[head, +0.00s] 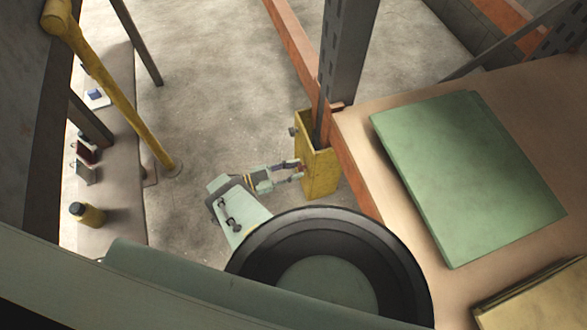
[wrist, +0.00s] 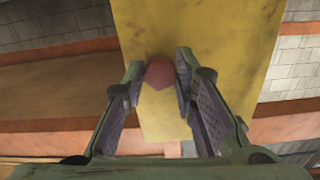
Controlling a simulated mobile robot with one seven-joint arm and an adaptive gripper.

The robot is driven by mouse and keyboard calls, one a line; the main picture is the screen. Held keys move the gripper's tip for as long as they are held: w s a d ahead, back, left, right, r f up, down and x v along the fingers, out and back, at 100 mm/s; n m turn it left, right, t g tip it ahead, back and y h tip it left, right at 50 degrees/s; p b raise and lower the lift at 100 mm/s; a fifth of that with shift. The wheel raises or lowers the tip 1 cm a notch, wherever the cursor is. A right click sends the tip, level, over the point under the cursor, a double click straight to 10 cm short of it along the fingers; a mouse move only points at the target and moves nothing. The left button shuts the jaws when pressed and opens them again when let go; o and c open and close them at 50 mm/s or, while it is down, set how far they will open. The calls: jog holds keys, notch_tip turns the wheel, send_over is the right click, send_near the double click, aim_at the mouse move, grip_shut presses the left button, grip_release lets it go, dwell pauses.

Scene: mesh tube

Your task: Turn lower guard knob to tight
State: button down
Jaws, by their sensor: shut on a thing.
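The yellow guard (head: 318,172) stands around the foot of a grey upright post. In the wrist view its yellow face (wrist: 215,35) fills the upper middle. A reddish faceted knob (wrist: 160,73) sits on that face. My gripper (head: 299,171) reaches the guard's left side from the left. In the wrist view my gripper (wrist: 160,78) has its two fingertips on either side of the knob, shut on it. The knob is mostly hidden by the fingers in the head view. I cannot read any tight mark.
A small dark knob (head: 293,131) sticks out higher on the guard's left side. An orange rack beam and a shelf board with a green slab (head: 470,175) lie to the right. A yellow rail (head: 115,95) and a bench with small items are at left. Concrete floor between is clear.

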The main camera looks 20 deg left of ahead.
jog(key=shift+m, duration=1.7)
jog(key=c, duration=1.3)
grip_release()
